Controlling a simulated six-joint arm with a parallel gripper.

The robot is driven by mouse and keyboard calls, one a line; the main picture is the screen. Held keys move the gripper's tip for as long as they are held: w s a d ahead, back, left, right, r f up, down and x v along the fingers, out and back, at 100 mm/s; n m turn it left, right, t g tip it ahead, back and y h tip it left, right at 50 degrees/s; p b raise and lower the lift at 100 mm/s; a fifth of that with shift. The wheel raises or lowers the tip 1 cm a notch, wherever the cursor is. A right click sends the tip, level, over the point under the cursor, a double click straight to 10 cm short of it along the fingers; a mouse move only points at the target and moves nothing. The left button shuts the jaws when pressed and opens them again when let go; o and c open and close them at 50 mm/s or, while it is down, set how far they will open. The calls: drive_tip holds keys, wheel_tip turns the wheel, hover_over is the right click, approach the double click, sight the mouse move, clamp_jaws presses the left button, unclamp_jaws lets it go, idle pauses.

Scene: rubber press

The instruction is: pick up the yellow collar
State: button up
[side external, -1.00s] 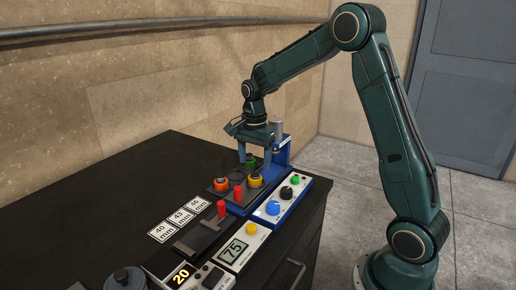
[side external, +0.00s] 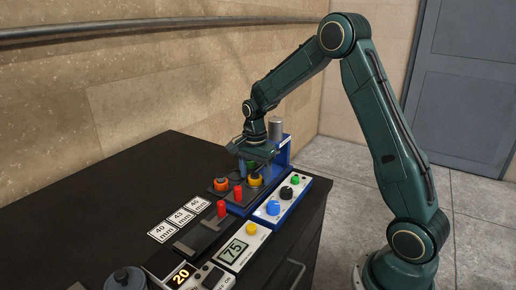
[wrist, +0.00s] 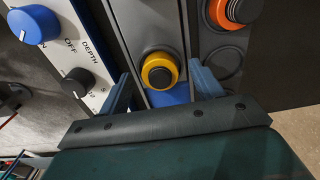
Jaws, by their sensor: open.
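The yellow collar (wrist: 159,70) is a ring around a dark round centre in the wrist view, on a dark grey plate (wrist: 135,25). In the side view the collar (side external: 254,181) sits at the right part of the plate, just below my gripper. My gripper (wrist: 164,88) is open, its two blue fingers on either side of the collar in the wrist view, apart from it. In the side view the gripper (side external: 255,168) points down and its fingertips partly overlap the plate, so the exact height gap cannot be told.
A blue-sided control box (side external: 280,203) with coloured knobs stands close at the right. The blue press frame (side external: 286,150) rises behind. The black bench top (side external: 110,195) is clear at left.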

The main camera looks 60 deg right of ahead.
sight(255, 174)
drive_tip(key=c, duration=1.2)
drive_tip(key=shift+r, duration=0.1)
wheel_tip(255, 174, up, 20)
drive_tip(key=shift+f, duration=0.1)
idle(0.6)
